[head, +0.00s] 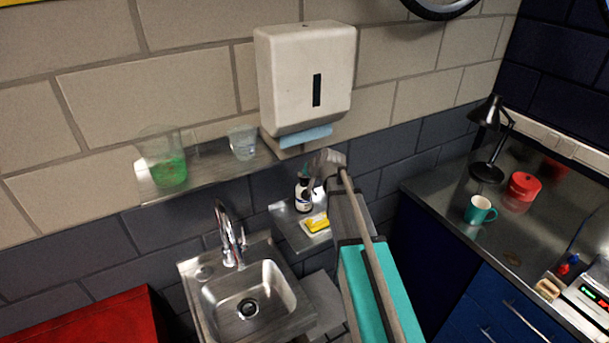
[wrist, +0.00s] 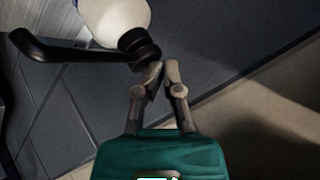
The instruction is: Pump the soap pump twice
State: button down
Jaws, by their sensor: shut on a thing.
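The soap pump (head: 304,195) is a dark bottle with a pale label, standing on a small metal shelf beside the sink. In the wrist view, the soap pump's black head (wrist: 138,45) and long bent spout show close up, with the pale bottle body beyond. My gripper (head: 322,160) is at the top of the bottle in the head view and partly covers it. In the wrist view, my gripper (wrist: 165,68) has its fingertips drawn together at the black pump head. Little shows between the tips. How far the head is pressed down cannot be told.
A yellow sponge (head: 316,222) lies on the small shelf (head: 292,234) in front of the bottle. The sink (head: 249,295) with its faucet (head: 228,236) is to the left. A towel dispenser (head: 305,75) and a shelf with cups (head: 205,177) are above.

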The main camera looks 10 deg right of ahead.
aim_at(304, 179)
notch_tip(304, 179, up, 6)
jog(key=p, duration=0.6)
jog(key=shift+w, duration=0.1)
jog(key=shift+f, duration=0.1)
dwell(0.8)
jog(key=s+f+n+g+h+b, duration=0.1)
jog(key=s+f+b, duration=0.3)
jog(key=s, duration=0.5)
jog(key=s+f+n+g+h+b, duration=0.1)
jog(key=s+f+g+b, duration=0.3)
jog(key=s+f, duration=0.4)
jog(key=s+f+n+g+h+b, duration=0.1)
jog(key=s+f+b, duration=0.4)
jog(key=s, duration=0.7)
jog(key=shift+f+n+g+h, duration=0.4)
jog(key=shift+f+n+g, duration=0.3)
jog(key=shift+g, duration=0.5)
jog(key=shift+w+d+f, duration=0.1)
jog(key=shift+d, duration=0.05)
